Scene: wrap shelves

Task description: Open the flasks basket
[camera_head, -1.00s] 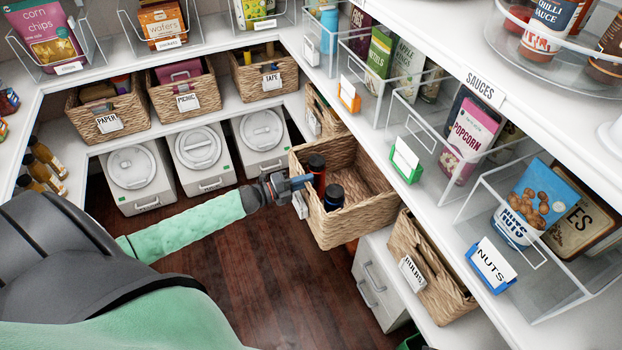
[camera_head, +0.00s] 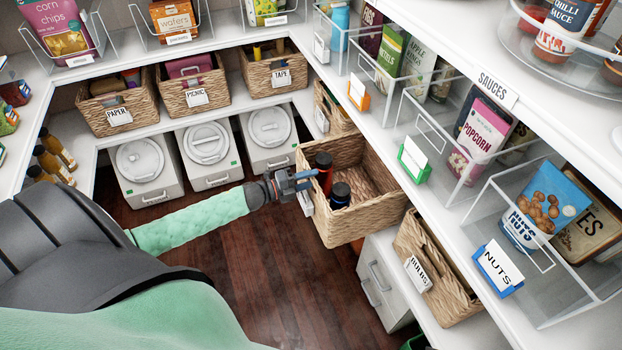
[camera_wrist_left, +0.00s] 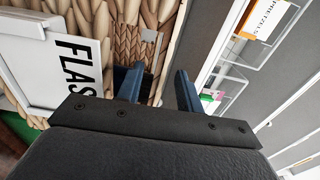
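The flasks basket (camera_head: 350,224) is woven wicker and is pulled out from under the right shelf, over the floor. My left gripper (camera_head: 304,181) is at the basket's front rim. My right gripper is not in view.
The bulbs basket (camera_head: 434,267) sits to the right, above a light drawer unit (camera_head: 384,283). Clear bins with nuts (camera_head: 541,210) and popcorn (camera_head: 480,140) stand on the shelf above. Lidded bins (camera_head: 207,147) stand along the back. Wooden floor (camera_head: 250,265) is clear below the arm.

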